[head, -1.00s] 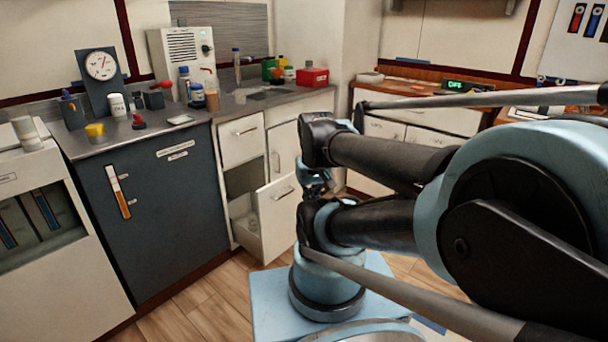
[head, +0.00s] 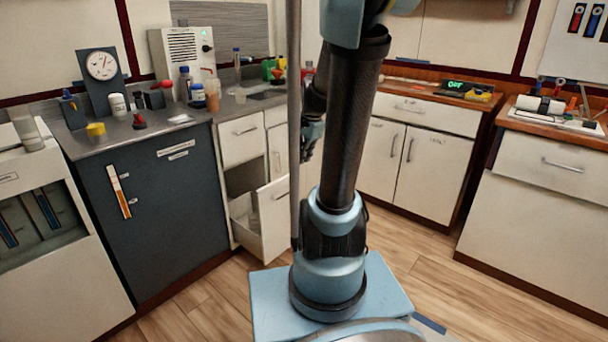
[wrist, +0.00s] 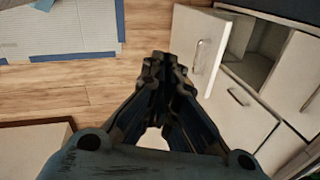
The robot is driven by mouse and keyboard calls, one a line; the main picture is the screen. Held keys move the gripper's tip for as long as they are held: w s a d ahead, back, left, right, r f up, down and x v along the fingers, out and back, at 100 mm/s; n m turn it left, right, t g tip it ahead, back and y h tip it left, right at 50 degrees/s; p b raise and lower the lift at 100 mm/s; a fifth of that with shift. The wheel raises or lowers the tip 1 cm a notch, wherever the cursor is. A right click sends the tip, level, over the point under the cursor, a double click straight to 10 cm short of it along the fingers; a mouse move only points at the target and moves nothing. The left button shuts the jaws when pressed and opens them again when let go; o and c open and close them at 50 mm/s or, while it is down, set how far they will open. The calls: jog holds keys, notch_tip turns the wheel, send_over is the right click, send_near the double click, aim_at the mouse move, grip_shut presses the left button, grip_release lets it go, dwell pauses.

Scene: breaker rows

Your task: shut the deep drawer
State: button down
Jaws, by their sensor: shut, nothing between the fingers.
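The deep drawer (head: 273,222) is the low white drawer under an open gap, and it stands pulled out. Its front, with a bar handle, also shows in the wrist view (wrist: 205,42), right of my fingertips. My gripper (wrist: 165,64) is shut and empty, with its fingertips together. In the wrist view a strip of floor shows between them and the drawer front; I see no contact. In the head view my gripper (head: 307,150) is partly hidden by my arm, which also covers the drawer's right edge.
A shut upper drawer (head: 241,142) and a cabinet door (wrist: 245,122) adjoin the deep drawer. A dark cabinet (head: 150,210) stands to its left. White cabinets (head: 425,165) line the right. Wooden floor (head: 215,305) is clear in front.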

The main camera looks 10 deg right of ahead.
jog(key=w+d+f+m, duration=0.4)
jog(key=w+f+m, duration=0.1)
jog(key=w, duration=0.3)
jog(key=w+d+f+m+t+y, duration=0.1)
jog(key=w+d+f+m, duration=0.4)
jog(key=w, duration=0.4)
jog(key=w+d+f+m, duration=0.3)
jog(key=w+f+m, duration=0.25)
jog(key=w, duration=0.25)
jog(key=w+a+f, duration=0.4)
jog(key=w+f, duration=0.2)
jog(key=f, duration=0.2)
jog(key=shift+a+m, duration=0.15)
jog(key=shift+m, duration=0.2)
jog(key=shift+a, duration=0.1)
